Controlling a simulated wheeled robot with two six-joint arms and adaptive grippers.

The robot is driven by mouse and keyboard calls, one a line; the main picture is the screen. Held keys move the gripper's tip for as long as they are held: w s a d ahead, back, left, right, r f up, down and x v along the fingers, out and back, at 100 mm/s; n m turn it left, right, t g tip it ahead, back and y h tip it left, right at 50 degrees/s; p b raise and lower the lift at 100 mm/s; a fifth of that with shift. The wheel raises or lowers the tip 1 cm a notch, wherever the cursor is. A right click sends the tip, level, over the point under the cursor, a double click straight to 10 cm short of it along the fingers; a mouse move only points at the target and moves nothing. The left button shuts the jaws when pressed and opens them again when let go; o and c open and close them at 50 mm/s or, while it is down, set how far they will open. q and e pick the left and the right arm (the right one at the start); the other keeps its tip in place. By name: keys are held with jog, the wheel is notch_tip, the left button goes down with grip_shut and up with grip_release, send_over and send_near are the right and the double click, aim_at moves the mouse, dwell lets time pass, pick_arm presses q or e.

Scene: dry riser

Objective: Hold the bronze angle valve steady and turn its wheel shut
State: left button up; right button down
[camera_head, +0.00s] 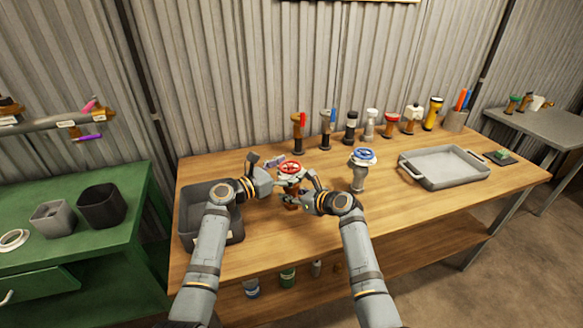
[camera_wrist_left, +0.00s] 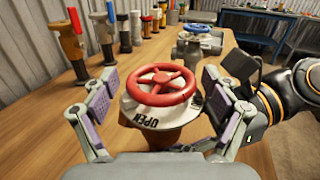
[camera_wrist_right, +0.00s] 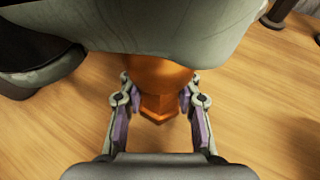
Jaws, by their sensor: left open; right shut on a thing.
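The bronze angle valve stands upright on the wooden table. Its red wheel (camera_head: 290,167) tops a white collar; the left wrist view shows the wheel (camera_wrist_left: 160,84) and OPEN lettering on the collar (camera_wrist_left: 152,120). Its orange-bronze body (camera_wrist_right: 158,90) shows in the right wrist view. My left gripper (camera_head: 276,175) is open, with its fingers on either side of the wheel and collar, visible gaps between. My right gripper (camera_wrist_right: 158,103) is shut on the body below the collar. My left gripper covers the valve's upper part in the right wrist view.
A blue-wheeled grey valve (camera_head: 360,175) stands just right. A dark bin (camera_head: 216,238) is at the table's left end, a grey tray (camera_head: 445,168) at the right. Several valves and fittings line the back (camera_head: 350,128). The front middle of the table (camera_head: 290,245) is clear.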

pick_arm(q)
jog(key=shift+w+d, duration=0.15)
jog(key=shift+d, duration=0.05)
jog(key=shift+c, duration=0.2)
jog(key=c, duration=1.1)
jog(key=m+g+h, duration=0.1)
jog(key=m+g, duration=0.1)
jog(key=m+g+h, duration=0.1)
jog(key=g, duration=0.1)
jog(key=shift+w+m+g+h, duration=0.15)
jog(key=shift+m+g+h, duration=0.55)
jog(key=shift+m+g, duration=0.2)
jog(key=shift+g, duration=0.2)
jog(key=shift+s, duration=0.2)
jog(key=o, duration=1.1)
jog(key=shift+o, duration=0.2)
